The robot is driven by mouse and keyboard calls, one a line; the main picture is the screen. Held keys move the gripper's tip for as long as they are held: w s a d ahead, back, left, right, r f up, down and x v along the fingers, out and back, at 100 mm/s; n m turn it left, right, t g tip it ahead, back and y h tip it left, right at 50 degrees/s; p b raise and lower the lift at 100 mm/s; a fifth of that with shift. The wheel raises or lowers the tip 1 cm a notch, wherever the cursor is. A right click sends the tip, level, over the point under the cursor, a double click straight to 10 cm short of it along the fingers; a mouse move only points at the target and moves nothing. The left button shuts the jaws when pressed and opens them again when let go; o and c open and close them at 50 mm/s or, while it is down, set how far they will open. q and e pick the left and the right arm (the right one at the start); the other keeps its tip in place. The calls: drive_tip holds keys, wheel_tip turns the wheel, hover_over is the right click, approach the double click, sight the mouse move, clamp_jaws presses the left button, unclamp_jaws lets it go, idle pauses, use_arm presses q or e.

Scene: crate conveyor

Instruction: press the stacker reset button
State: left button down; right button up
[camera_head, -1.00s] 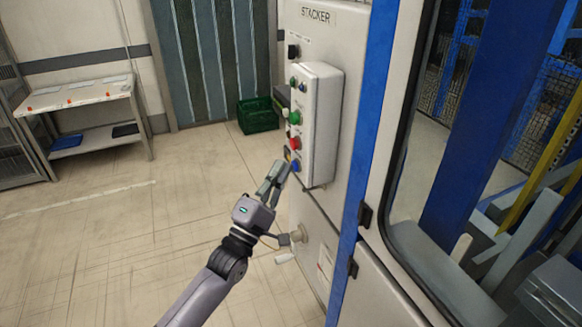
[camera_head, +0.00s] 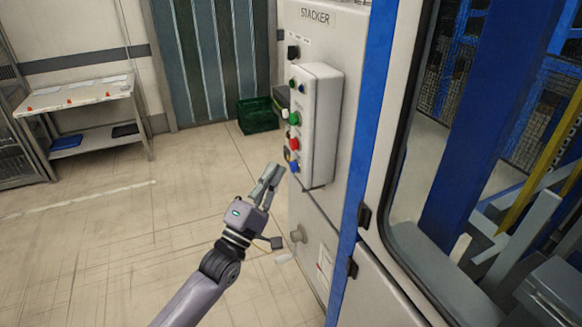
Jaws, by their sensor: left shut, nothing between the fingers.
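The stacker cabinet (camera_head: 318,222) stands right of the middle with the label STACKER near its top. A white control box (camera_head: 326,125) sticks out from it, with a column of buttons on its left-facing side. I see a green button (camera_head: 294,118), a red button (camera_head: 295,143) and, lowest, a blue button (camera_head: 294,167). No label for reset is readable. My left gripper (camera_head: 271,174) is shut and empty, its fingertips just left of and slightly below the blue button, with a gap between. My right gripper is not in view.
A green crate (camera_head: 258,115) stands on the floor behind the cabinet. A white table (camera_head: 78,96) is at the back left. A glazed blue-framed door (camera_head: 375,140) is to the right. The floor left of the cabinet is clear.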

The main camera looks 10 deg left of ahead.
use_arm(q)
drive_tip(key=shift+a, duration=0.1)
drive_tip(key=s+a, duration=0.1)
drive_tip(key=a, duration=0.1)
drive_tip(key=s+a, duration=0.1)
drive_tip(key=a, duration=0.1)
drive_tip(key=shift+s+p, duration=0.3)
drive_tip(key=shift+s, duration=0.1)
idle(0.3)
